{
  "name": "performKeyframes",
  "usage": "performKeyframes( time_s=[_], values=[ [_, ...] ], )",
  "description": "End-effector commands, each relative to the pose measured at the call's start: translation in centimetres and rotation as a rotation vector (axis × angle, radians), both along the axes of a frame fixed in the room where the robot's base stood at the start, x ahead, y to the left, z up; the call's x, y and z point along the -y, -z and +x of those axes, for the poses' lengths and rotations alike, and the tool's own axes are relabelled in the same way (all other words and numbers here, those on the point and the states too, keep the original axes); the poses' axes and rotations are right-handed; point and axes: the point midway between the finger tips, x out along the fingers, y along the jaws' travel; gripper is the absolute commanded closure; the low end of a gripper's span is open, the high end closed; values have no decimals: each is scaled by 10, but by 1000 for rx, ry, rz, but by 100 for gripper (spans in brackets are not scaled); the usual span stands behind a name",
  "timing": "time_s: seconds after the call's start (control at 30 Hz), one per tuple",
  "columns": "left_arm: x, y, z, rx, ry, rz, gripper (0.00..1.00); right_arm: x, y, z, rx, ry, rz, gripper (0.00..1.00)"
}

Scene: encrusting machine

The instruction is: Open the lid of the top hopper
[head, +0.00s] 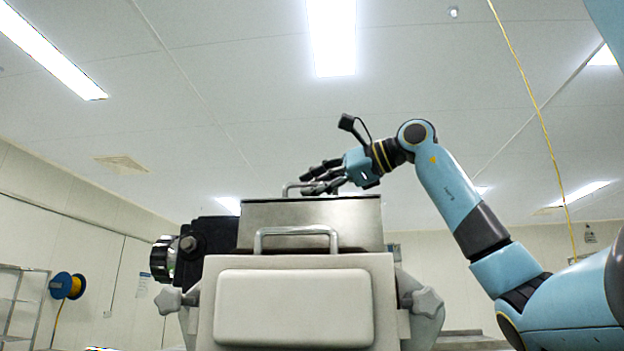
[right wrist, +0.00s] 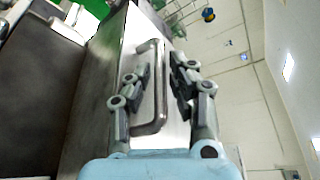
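The top hopper (head: 312,222) is a metal box on top of the machine, and its lid looks shut. A bar handle (head: 286,189) stands on the lid and is partly hidden by my fingers in the head view. My right gripper (head: 312,181) reaches in from the right, just over the lid. In the right wrist view the lid handle (right wrist: 161,95) lies between the two spread fingers of my right gripper (right wrist: 160,75). The fingers are open, one on each side of the handle; I cannot tell whether either touches it. My left gripper is not in view.
A lower front handle (head: 296,232) stands on the machine body (head: 295,308) in front of the hopper. Star knobs (head: 428,301) stick out at both sides. A dark motor-like unit (head: 190,245) is at the left.

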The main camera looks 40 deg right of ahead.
Motion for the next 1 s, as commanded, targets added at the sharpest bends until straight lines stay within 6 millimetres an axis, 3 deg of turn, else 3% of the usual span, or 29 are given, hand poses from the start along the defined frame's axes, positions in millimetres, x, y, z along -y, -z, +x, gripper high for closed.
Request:
performKeyframes(
  time_s=[0.33,0.5,1.0],
  values=[
    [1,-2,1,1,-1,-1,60,-2,2,5,0,0,0,79],
    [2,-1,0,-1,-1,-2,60,-2,2,5,0,0,0,100],
    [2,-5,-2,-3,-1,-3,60,4,0,9,-1,0,1,100]
  ],
)
